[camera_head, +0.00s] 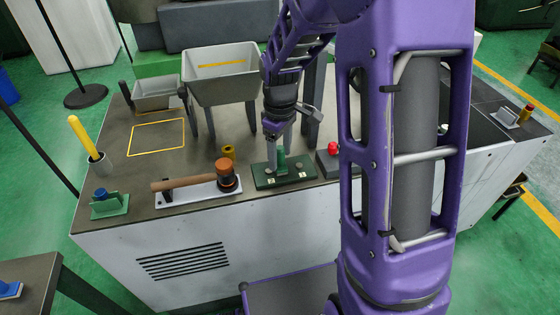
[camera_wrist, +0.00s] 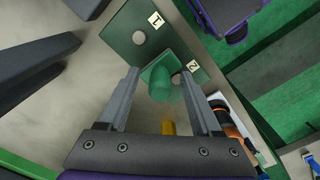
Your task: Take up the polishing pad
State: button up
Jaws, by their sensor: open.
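A green piece with a square base and a round upright handle (camera_wrist: 160,86), which I take to be the polishing pad, stands on a dark green plate (camera_wrist: 118,35) marked 1 and 2. It also shows in the head view (camera_head: 281,157), partly hidden by my gripper. My gripper (camera_wrist: 160,74) is open, pointing down, with one finger on each side of the green piece and visible gaps between. In the head view my gripper (camera_head: 279,160) is low over the plate near the table's front edge.
A mallet (camera_head: 185,184) on a white rest and a yellow cylinder (camera_head: 228,152) stand to the left. A red-knobbed box (camera_head: 329,160) is close on the right. A grey hopper on legs (camera_head: 222,88) stands behind. A yellow outlined square (camera_head: 157,136) is bare.

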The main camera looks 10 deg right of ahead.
aim_at(280, 147)
grip_shut()
jog(key=shift+r, duration=0.15)
notch_tip(280, 147, up, 18)
jog(key=p, duration=0.3)
dwell(0.5)
jog(key=c, duration=0.6)
grip_release()
grip_shut()
